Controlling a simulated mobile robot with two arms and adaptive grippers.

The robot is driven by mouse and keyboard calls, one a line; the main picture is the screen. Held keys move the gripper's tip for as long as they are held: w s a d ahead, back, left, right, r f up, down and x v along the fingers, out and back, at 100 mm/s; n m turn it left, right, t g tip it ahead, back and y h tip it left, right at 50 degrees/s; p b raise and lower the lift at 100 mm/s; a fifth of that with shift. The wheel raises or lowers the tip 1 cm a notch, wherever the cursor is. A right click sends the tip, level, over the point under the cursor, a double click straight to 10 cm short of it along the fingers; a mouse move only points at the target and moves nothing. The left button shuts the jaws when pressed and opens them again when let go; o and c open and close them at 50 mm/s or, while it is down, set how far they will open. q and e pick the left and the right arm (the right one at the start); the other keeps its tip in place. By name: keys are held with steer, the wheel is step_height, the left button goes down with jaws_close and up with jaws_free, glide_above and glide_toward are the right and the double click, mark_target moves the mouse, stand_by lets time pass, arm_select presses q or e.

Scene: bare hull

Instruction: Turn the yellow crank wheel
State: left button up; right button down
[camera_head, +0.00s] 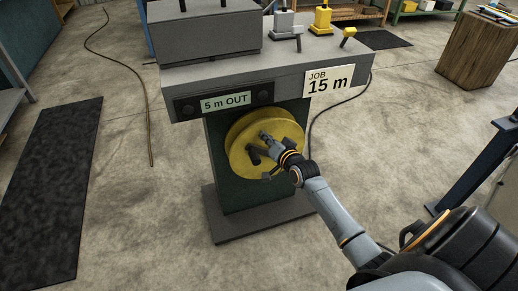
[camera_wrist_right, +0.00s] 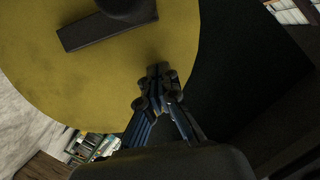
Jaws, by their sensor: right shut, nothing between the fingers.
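The yellow crank wheel (camera_head: 240,146) is mounted on the front of a dark green pedestal, below a grey machine top. A dark crank arm with a handle (camera_head: 256,153) sticks out from its face. My right gripper (camera_head: 265,136) is in front of the wheel's face, close to the crank handle, and is shut and empty. In the right wrist view the wheel (camera_wrist_right: 60,85) fills the upper left, with the dark crank arm (camera_wrist_right: 95,32) at the top. The shut fingers (camera_wrist_right: 158,75) point at the wheel's face beside the crank; I cannot tell whether they touch it. My left gripper is not in view.
A "5 m OUT" display (camera_head: 225,102) and a "JOB 15 m" sign (camera_head: 330,82) are on the machine's front. Grey and yellow levers (camera_head: 321,18) stand on top. A wooden block (camera_head: 477,52) is at right and a dark mat (camera_head: 50,190) at left. Floor around is open.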

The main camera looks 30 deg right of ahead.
mark_target(254, 141)
steer(key=shift+w+a+f, duration=0.1)
steer(key=shift+a+f, duration=0.3)
steer(key=shift+f, duration=0.2)
steer(key=shift+w+a+f, duration=0.1)
steer(key=shift+a+f, duration=0.3)
steer(key=shift+f, duration=0.15)
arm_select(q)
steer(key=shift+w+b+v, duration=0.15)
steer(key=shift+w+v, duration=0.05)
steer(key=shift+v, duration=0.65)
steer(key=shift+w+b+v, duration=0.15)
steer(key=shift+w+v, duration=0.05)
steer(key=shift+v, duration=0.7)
arm_select(e)
steer(key=shift+w+a+f, duration=0.1)
steer(key=shift+a+f, duration=0.25)
steer(key=shift+f, duration=0.1)
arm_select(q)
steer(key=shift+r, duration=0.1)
